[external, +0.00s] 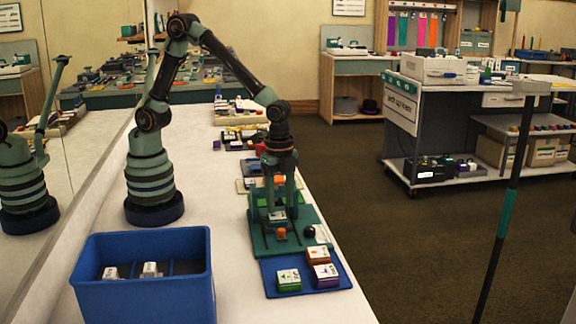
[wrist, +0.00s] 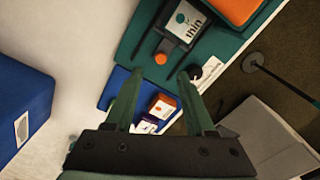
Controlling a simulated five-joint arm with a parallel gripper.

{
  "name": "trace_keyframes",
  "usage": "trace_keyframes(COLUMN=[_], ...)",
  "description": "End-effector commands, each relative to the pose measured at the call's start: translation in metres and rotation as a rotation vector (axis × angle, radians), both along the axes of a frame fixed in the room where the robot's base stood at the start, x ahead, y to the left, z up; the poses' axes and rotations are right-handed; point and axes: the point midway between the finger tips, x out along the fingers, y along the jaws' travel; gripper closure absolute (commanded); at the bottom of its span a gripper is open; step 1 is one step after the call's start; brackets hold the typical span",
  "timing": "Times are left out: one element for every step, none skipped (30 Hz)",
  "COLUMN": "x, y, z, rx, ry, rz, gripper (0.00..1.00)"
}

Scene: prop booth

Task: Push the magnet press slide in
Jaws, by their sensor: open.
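The magnet press is a green base (external: 262,240) with a darker block bearing a white "thin" label (wrist: 187,22). An orange round knob (wrist: 160,58) shows at the block's near side, and a black knob (wrist: 196,72) lies to its right. The orange knob also shows in the external view (external: 281,233), low between my fingers. Which part is the slide, and how far in it sits, I cannot tell. My gripper (wrist: 160,77) is open and empty, pointing down over the press. In the external view my gripper (external: 281,222) hides part of the press.
A blue mat (external: 340,272) with several small labelled blocks lies at the press's near edge. A blue bin (external: 145,295) with white-topped blocks stands left. More items (external: 240,138) line the table behind the press. White table is bare between bin and press. The table's right edge is close.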

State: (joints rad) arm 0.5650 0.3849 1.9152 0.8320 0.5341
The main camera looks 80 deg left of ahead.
Motion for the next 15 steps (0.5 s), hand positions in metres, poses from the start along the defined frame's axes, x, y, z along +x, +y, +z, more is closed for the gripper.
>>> trace_keyframes(x=[-0.001,-0.001,-0.001,-0.001,0.000,0.000,0.000,0.000,0.000,0.000,0.001,0.001,0.001,0.001,0.001], y=[0.001,0.001,0.001,0.001,0.001,0.001,0.001,0.001,0.001,0.001,0.001,0.001,0.001,0.001,0.001], z=[-0.012,-0.018,-0.026,-0.031,-0.036,-0.043,-0.048,-0.052,-0.057,-0.060,-0.063,-0.066,-0.068,-0.070,-0.071], rx=[0.003,0.004,0.003,0.003,0.003,0.003,0.002,0.003,0.002,0.003,0.001,0.000,0.001,0.001,0.001], ry=[0.005,0.005,0.005,0.005,0.005,0.004,0.004,0.004,0.003,0.004,0.002,0.001,0.002,0.002,0.000], rz=[0.001,0.001,0.001,0.001,0.001,0.002,0.002,0.002,0.002,0.002,0.002,0.002,0.002,0.002,0.002], gripper=[0.45,0.45,0.45,0.45,0.45,0.45,0.45,0.45,0.45,0.45,0.45,0.45,0.45,0.45,0.45])
